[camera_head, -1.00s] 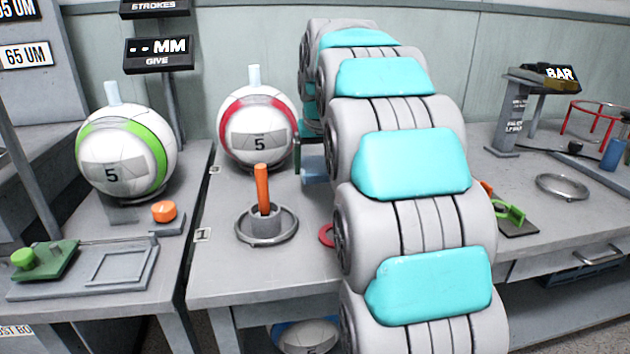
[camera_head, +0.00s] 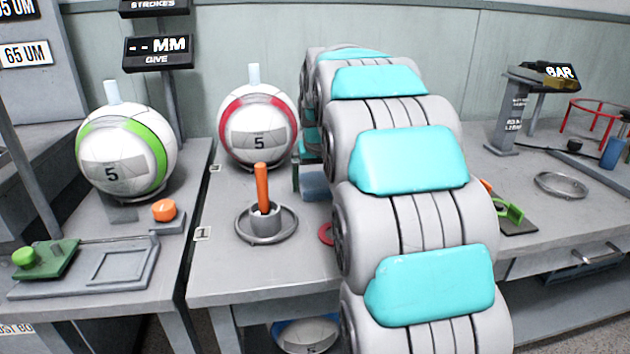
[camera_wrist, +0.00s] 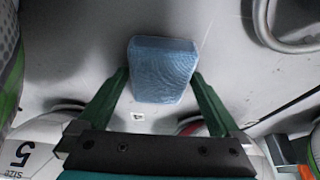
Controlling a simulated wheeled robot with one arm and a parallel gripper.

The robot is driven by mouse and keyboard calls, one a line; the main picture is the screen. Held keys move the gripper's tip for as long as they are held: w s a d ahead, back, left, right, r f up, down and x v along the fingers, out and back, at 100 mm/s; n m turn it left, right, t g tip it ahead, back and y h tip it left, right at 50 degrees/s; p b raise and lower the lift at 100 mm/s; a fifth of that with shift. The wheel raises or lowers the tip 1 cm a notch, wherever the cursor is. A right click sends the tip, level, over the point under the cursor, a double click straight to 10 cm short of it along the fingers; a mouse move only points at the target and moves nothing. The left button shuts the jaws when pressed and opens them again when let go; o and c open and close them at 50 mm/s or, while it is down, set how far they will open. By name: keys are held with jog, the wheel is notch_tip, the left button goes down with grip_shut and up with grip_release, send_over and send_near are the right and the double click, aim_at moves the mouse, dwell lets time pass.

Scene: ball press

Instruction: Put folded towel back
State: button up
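The folded towel (camera_wrist: 163,70) is a light blue block between the two green fingers of my gripper (camera_wrist: 160,82) in the wrist view. The fingers close in on its two sides, and it seems held. In the head view the towel (camera_head: 315,183) shows as a small blue patch left of my arm, above the grey bench, beside a green finger (camera_head: 296,180). My arm hides most of the gripper there. Whether the towel touches the bench is unclear.
A red-banded ball (camera_head: 259,128) stands behind on the bench (camera_head: 250,280). An orange-handled pump in a ring (camera_head: 265,222) stands in front to the left. A red ring (camera_head: 326,234) is partly hidden by my arm. A green-banded ball (camera_head: 126,150) stands farther left.

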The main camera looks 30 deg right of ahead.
jog(key=v, duration=1.2)
jog(key=shift+b, duration=0.4)
